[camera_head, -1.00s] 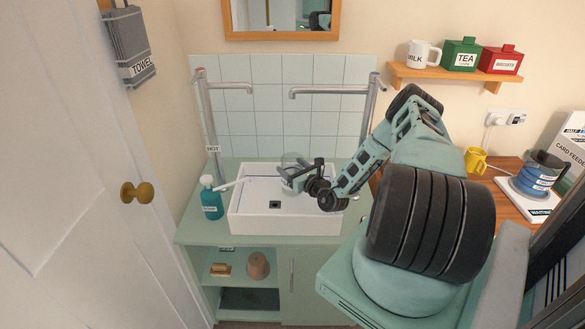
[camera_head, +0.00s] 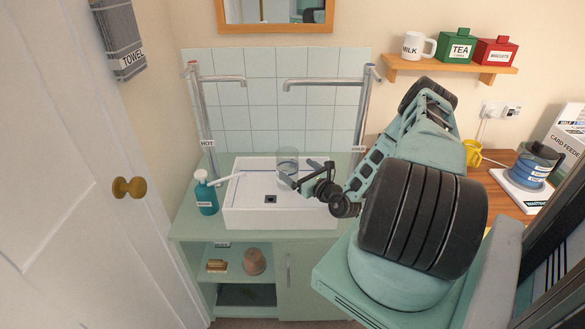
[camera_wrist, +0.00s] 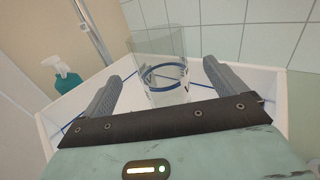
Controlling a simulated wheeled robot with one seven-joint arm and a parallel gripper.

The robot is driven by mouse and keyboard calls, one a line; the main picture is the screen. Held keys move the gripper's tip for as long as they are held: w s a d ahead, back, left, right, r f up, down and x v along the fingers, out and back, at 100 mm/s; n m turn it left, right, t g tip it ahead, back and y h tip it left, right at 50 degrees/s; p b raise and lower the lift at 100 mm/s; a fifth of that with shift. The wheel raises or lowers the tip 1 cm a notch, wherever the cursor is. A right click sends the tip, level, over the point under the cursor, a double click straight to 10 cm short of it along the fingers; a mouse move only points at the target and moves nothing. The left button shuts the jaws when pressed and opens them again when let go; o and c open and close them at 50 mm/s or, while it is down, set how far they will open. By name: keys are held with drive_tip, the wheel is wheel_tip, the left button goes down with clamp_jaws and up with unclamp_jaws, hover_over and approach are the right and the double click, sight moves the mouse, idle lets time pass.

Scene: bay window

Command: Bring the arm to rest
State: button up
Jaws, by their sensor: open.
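My gripper (camera_head: 303,172) is open over the right part of the white basin (camera_head: 240,211), at the end of my outstretched arm. A clear glass (camera_head: 288,158) stands upright in the basin, just left of the fingers in the head view. In the wrist view, the glass (camera_wrist: 162,72) with a blue ring shows between and beyond the two spread grey fingers (camera_wrist: 168,82). I cannot tell whether either finger touches it. The glass's lower part is partly hidden by the gripper.
A teal soap bottle (camera_head: 206,196) stands left of the basin. Tall taps, hot (camera_head: 205,110) and cold (camera_head: 361,110), rise behind it. A wall shelf (camera_head: 450,67) holds a mug and tins at upper right. A door (camera_head: 60,200) borders the left side.

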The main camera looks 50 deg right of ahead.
drive_tip(key=shift+s+a, duration=0.1)
drive_tip(key=shift+s, duration=0.35)
drive_tip(key=shift+r, duration=0.1)
